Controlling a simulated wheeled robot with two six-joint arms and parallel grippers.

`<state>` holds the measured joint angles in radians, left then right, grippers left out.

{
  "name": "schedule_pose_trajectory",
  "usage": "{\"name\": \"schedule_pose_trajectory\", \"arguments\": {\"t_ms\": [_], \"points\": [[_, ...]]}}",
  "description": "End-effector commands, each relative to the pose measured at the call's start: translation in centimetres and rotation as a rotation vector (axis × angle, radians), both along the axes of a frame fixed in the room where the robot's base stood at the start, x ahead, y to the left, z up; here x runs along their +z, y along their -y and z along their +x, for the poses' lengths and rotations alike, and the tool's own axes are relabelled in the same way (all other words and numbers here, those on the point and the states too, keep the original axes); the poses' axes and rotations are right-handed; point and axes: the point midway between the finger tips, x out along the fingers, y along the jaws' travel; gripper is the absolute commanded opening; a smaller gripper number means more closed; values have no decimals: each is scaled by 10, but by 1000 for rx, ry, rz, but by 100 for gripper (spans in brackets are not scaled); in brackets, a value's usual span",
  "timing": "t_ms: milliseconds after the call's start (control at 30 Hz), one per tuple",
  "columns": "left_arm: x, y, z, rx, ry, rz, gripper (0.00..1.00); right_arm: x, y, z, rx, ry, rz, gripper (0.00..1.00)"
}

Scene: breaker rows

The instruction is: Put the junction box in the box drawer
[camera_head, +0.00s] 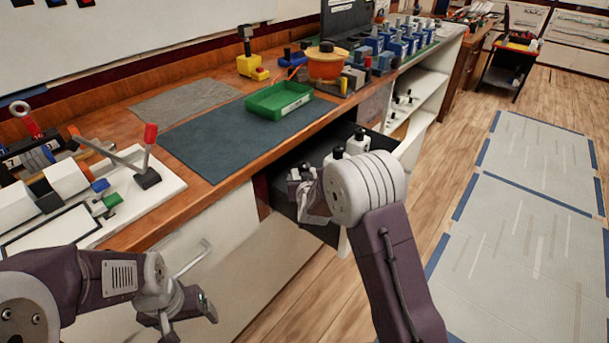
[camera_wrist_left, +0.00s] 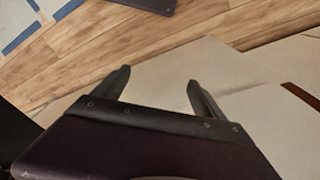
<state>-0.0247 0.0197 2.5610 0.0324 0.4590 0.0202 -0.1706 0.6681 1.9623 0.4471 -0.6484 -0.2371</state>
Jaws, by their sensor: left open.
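An open drawer (camera_head: 281,197) with dark inner walls stands out from the counter's front. Small white objects with black tops (camera_head: 357,143) show in or just above it, partly behind my right arm. I cannot tell for sure which thing is the junction box. My right gripper (camera_head: 303,184) is at the open drawer, partly hidden by its own wrist, so its jaws and anything between them are unclear. My left gripper (camera_head: 208,306) is low in front of the white cabinet, away from the drawer. In the left wrist view its fingers (camera_wrist_left: 158,88) are apart with nothing between them.
A green tray (camera_head: 279,101) sits on a dark mat (camera_head: 215,140) on the wooden counter. An orange pot (camera_head: 326,65) and blue breakers (camera_head: 400,40) stand farther back. A white board with levers (camera_head: 150,195) is at left. A cabinet handle (camera_head: 195,258) juts out near my left gripper.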

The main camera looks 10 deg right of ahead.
Motion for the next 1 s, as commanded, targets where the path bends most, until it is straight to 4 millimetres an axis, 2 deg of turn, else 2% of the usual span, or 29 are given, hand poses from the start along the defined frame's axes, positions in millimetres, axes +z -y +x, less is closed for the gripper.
{"name": "schedule_pose_trajectory", "arguments": {"t_ms": [400, 433, 500, 800, 1000], "points": [[-5, 0, 1, 0, 2, 0, 82, -4, 0, 1, 0, 7, 0, 1], [-4, 0, 1, 0, 2, 0, 82, -4, 0, 0, 0, 4, 0, 79], [-3, 0, 1, 0, 2, 0, 82, -3, 0, 0, -1, 4, 0, 93], [1, 0, 1, 0, 2, 0, 82, 1, -1, 0, 0, 3, 0, 93], [7, 0, 1, 0, 2, 0, 82, 15, -4, -27, 1, 4, 0, 93]]}}
